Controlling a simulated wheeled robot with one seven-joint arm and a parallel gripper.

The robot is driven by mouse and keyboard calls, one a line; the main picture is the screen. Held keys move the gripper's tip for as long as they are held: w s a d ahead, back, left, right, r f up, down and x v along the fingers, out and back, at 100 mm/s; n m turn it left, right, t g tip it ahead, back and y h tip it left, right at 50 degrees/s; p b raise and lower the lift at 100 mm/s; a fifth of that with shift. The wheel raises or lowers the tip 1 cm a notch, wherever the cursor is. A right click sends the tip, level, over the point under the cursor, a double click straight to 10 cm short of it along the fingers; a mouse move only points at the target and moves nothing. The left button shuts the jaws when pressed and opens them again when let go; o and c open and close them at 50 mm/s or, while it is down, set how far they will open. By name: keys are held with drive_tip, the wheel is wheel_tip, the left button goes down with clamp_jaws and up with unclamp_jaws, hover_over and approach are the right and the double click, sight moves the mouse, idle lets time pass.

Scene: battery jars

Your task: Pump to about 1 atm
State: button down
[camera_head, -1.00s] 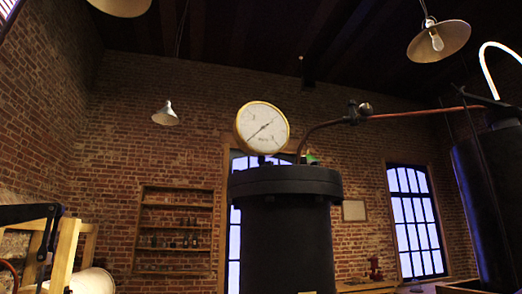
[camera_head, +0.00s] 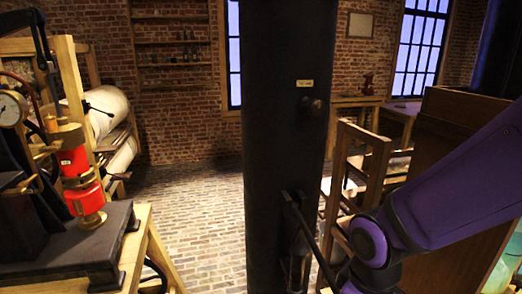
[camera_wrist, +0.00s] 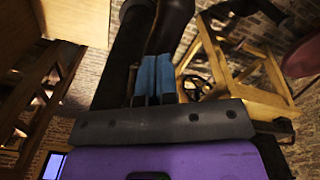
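The black iron cylinder (camera_head: 285,120) stands upright in the middle of the head view, with a small label plate and a knob on it. A thin black lever (camera_head: 308,235) slants down to the right from its lower part, toward the frame's bottom. My purple arm reaches in from the right beside it; the hand is out of the head view. In the wrist view my gripper (camera_wrist: 156,78) shows blue finger pads close together, against a dark bar (camera_wrist: 172,25). Whether they clasp the bar is unclear. The pressure gauge is out of view now.
A bench (camera_head: 125,245) at the left holds a red device (camera_head: 78,165) and a small dial (camera_head: 11,108). Wooden furniture (camera_head: 375,160) stands close behind my arm at the right. The brick floor (camera_head: 195,215) left of the cylinder is clear.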

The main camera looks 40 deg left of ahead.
wheel_tip(320, 180, up, 14)
drive_tip(key=shift+r, duration=0.15)
idle(0.4)
idle(2.5)
drive_tip(key=shift+r, duration=0.1)
idle(2.4)
idle(2.5)
